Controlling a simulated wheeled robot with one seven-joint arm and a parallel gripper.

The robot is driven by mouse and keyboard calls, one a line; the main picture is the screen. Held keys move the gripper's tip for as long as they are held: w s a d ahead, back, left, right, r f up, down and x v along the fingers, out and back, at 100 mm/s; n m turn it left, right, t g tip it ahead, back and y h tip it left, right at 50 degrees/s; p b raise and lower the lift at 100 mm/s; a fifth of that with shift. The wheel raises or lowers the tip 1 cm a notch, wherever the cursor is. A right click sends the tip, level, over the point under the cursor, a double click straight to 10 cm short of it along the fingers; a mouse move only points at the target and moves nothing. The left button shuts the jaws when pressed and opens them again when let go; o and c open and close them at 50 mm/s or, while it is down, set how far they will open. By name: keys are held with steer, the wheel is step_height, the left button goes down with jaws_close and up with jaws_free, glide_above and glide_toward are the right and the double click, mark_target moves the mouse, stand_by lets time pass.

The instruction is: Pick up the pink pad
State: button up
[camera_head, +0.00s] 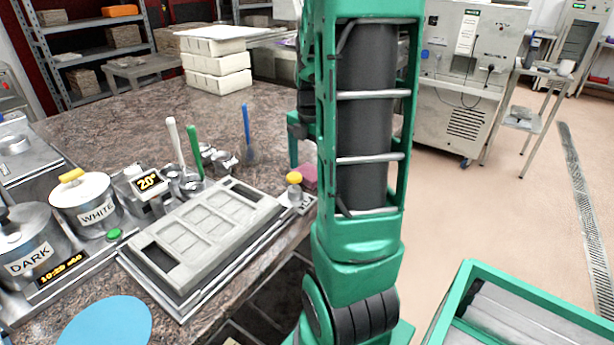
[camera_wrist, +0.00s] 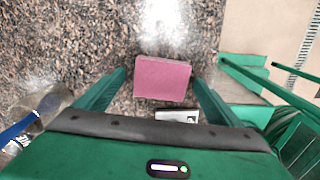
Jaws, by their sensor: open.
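The pink pad (camera_wrist: 162,79) lies flat on the speckled brown counter in the wrist view, between and a little beyond the tips of my gripper's fingers. My gripper (camera_wrist: 160,82) is open, with one green finger on each side of the pad and nothing held. I cannot tell how far above the pad the fingers are. In the head view a part of the pad (camera_head: 310,176) shows just left of my arm; my arm hides the rest.
A blue-handled tool (camera_wrist: 22,127) lies left of my gripper. In the head view, a grey mould (camera_head: 245,207), a yellow-topped item (camera_head: 294,178) and labelled pots (camera_head: 88,203) stand on the counter.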

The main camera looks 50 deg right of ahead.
mark_target(310, 171)
steer(key=shift+f, duration=0.15)
steer(key=c, duration=1.1)
steer(key=shift+c, duration=0.2)
step_height(310, 171, up, 10)
steer(key=shift+o, duration=0.7)
steer(key=shift+s, duration=0.1)
steer(key=shift+c, duration=0.2)
